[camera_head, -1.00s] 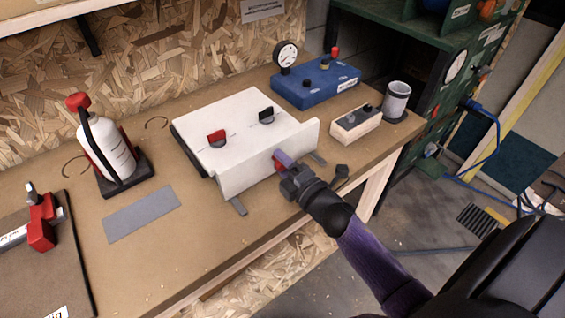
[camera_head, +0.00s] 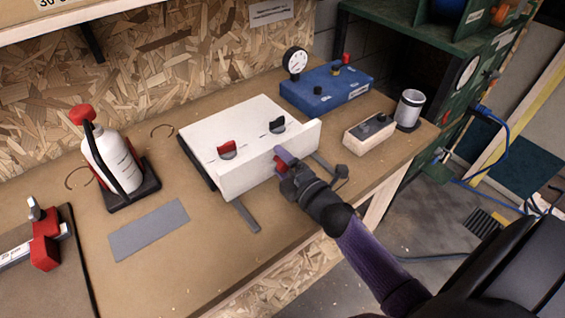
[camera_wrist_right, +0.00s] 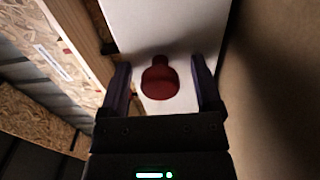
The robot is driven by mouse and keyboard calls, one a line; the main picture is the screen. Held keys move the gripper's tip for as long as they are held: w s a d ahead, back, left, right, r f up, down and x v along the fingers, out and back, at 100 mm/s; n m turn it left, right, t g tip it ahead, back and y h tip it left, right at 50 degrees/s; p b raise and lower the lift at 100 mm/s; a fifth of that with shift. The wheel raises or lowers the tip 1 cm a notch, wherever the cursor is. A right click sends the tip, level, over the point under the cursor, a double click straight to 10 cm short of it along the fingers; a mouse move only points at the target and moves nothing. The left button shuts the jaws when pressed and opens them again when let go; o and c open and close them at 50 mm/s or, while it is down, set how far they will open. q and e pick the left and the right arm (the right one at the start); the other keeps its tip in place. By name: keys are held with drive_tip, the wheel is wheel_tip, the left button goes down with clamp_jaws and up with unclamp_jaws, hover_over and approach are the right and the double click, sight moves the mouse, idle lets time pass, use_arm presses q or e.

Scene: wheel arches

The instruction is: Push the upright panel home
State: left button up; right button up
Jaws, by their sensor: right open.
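The upright white panel (camera_head: 250,173) stands at the front of a white box (camera_head: 230,125) on the bench. Two grey rails run out below it, the left one (camera_head: 246,216) and the right one (camera_head: 324,164). I cannot tell if a gap is left between panel and box. My right gripper (camera_head: 284,160) is at the panel's front face. In the right wrist view its jaws (camera_wrist_right: 160,85) are open, one finger on each side of a red knob (camera_wrist_right: 160,78) on the white panel (camera_wrist_right: 150,25). Contact with the knob is unclear. My left gripper is out of view.
The box top carries a red switch (camera_head: 227,150) and a black switch (camera_head: 277,126). A blue gauge unit (camera_head: 325,92), a small wooden block (camera_head: 369,132) and a grey cup (camera_head: 410,108) stand right. A bottle (camera_head: 110,160) and grey plate (camera_head: 149,229) are left.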

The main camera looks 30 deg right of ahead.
drive_tip(key=s, duration=0.6)
drive_tip(key=s+p, duration=0.1)
drive_tip(key=s, duration=0.3)
drive_tip(key=shift+d, duration=0.4)
